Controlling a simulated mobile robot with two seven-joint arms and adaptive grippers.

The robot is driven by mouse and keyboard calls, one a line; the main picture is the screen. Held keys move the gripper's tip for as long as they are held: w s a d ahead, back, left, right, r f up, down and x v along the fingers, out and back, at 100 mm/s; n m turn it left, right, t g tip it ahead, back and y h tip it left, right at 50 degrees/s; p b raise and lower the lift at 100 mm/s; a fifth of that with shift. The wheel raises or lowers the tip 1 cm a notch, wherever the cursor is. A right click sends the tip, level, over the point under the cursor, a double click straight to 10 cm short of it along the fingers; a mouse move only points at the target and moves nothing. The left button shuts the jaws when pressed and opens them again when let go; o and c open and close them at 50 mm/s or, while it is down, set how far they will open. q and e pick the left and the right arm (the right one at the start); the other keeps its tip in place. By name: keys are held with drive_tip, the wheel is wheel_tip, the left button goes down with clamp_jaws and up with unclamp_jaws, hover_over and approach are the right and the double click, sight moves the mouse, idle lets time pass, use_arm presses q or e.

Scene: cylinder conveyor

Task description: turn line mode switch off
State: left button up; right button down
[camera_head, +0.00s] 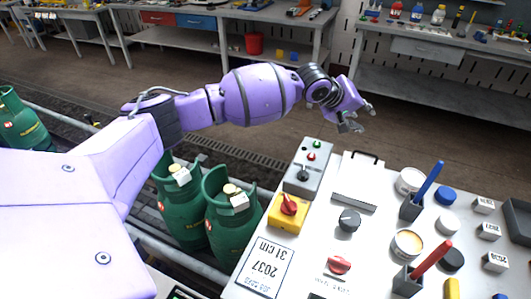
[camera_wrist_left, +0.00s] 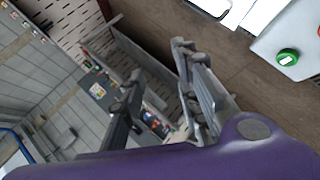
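My left gripper (camera_head: 358,117) is in the air beyond the back edge of the control table; its fingers are apart and empty, as the wrist view (camera_wrist_left: 158,62) also shows. A grey control box (camera_head: 310,168) at the table's back left carries a black selector switch (camera_head: 303,174), with a red and a green button behind it. The gripper is up and right of this box in the head view, not touching it. Other rotary switches are a red one (camera_head: 289,204) on a yellow box, a black knob (camera_head: 349,219) and a red knob (camera_head: 339,266). I cannot read which is line mode. My right gripper is out of view.
The white control table (camera_head: 384,212) also holds a clipboard, pots, a blue pen (camera_head: 429,179), a red pen (camera_head: 432,259) and small labelled blocks. Green gas cylinders (camera_head: 230,222) stand left of it. Workbenches line the back; the floor between is clear.

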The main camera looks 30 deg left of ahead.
use_arm(q)
drive_tip(key=s+a+f+m+g+y, duration=0.1)
drive_tip(key=s+a+f+g+y, duration=0.3)
drive_tip(key=s+a+f+g, duration=0.3)
drive_tip(key=m+g+y, duration=0.1)
drive_tip(key=g+y, duration=0.1)
hover_over(304, 170)
drive_tip(key=shift+f, duration=0.2)
drive_tip(key=shift+s+f+m, duration=0.15)
drive_tip(key=shift+f+m, duration=0.1)
drive_tip(key=shift+m, duration=0.05)
wheel_tip(304, 170, down, 7)
drive_tip(key=shift+f, duration=0.1)
clamp_jaws()
